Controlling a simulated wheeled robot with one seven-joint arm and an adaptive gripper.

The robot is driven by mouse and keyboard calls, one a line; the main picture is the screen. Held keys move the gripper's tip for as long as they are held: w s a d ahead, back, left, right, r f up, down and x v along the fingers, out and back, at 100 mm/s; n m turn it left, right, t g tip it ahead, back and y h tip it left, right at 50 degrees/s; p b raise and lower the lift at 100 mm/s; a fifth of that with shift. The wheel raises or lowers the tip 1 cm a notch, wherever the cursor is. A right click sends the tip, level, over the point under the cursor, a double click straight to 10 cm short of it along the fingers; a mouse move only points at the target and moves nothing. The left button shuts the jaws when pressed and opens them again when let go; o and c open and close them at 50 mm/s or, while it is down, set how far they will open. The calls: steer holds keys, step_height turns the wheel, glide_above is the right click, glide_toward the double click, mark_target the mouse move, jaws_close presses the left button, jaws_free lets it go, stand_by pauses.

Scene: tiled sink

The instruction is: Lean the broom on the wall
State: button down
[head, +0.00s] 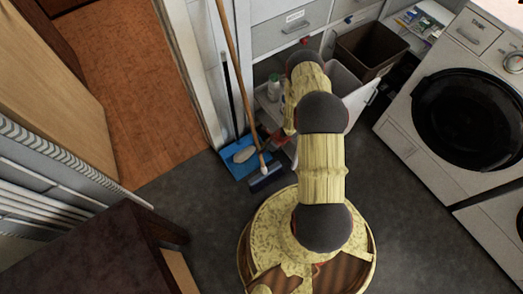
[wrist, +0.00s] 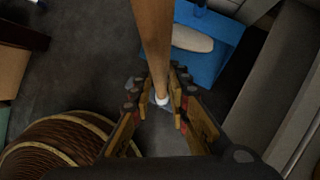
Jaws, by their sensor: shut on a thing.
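The broom (head: 233,65) has a long wooden handle and a dark blue head (head: 267,179) near the grey floor. It stands tilted; its upper end is cut off by the top of the head view. My gripper (wrist: 162,88) is shut on the broom's lower handle (wrist: 155,40), just above the white collar (wrist: 161,99). The white wall strip (head: 200,60) beside the doorway is behind and left of the handle. I cannot tell whether the handle touches it.
Drawers (head: 290,30), a brown bin (head: 372,50) and a washer (head: 465,115) are rightward. A dark table (head: 85,255) is front left.

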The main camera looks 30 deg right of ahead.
steer(key=shift+f, duration=0.1)
steer(key=c, duration=1.7)
jaws_free()
steer(key=shift+o, duration=0.3)
steer(key=v, duration=1.2)
